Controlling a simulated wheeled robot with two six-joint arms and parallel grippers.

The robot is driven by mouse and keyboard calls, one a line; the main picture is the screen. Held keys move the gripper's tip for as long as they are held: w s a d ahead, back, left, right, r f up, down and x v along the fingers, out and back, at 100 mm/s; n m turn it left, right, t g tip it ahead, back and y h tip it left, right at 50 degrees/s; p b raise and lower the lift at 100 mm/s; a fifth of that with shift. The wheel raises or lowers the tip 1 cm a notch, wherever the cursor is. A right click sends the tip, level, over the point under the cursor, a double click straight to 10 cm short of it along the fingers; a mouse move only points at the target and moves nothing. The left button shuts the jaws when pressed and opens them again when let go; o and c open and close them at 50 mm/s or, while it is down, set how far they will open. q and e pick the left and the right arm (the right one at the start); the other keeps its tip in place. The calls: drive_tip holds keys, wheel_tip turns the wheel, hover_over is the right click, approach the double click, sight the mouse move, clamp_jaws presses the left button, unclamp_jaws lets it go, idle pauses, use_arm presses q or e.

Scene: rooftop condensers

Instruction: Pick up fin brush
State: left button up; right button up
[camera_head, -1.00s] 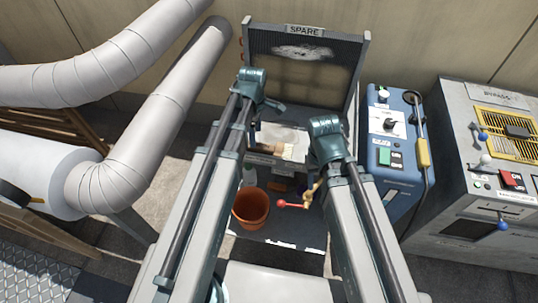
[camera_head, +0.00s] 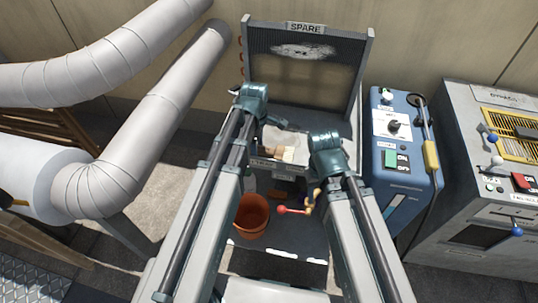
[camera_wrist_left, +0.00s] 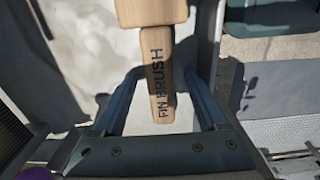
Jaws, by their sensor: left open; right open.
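In the left wrist view the wooden handle (camera_wrist_left: 161,98), lettered FIN BRUSH, runs between the two fingers of my left gripper (camera_wrist_left: 163,76). The left gripper is open, with a finger on each side of the handle and visible gaps between. The brush's wider head is at the top of that view, partly cut off. My right gripper is hidden behind its own arm in the head view.
The SPARE panel (camera_head: 305,70) stands behind the tray. An orange bucket (camera_head: 251,216) and a red-handled lever (camera_head: 293,210) are lower down. A blue box (camera_head: 402,150) and a grey bypass cabinet (camera_head: 490,190) stand to the right. Large pipes (camera_head: 150,120) pass on the left.

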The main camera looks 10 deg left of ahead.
use_arm(q)
clamp_jaws()
drive_tip(key=shift+r, duration=0.1)
idle(0.3)
